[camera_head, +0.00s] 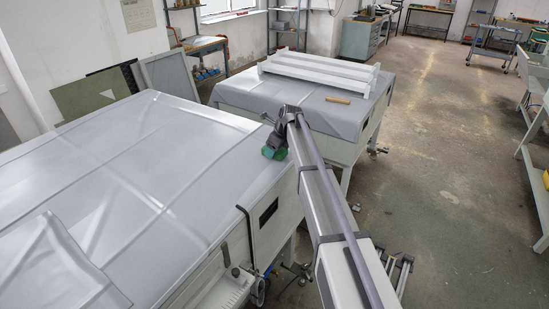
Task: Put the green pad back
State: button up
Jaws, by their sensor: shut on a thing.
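The green pad (278,154) is at my gripper (273,148), near the right far corner of the large covered machine table (130,170). My gripper is shut on the green pad, and the dark gripper body hides part of it. The pad is at the table's edge; I cannot tell whether it touches the cover. My arm reaches up to it from the lower right.
A second covered table (235,92) stands behind, with white rails (318,70) and a yellow-brown bar (338,100) on it. A bent dark handle (246,225) rises at the near table's right side. Open floor (450,170) lies to the right.

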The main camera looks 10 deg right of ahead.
jog(key=shift+f, duration=0.1)
jog(key=o, duration=0.4)
jog(key=shift+f, duration=0.1)
jog(key=o, duration=0.4)
jog(key=shift+o, duration=0.2)
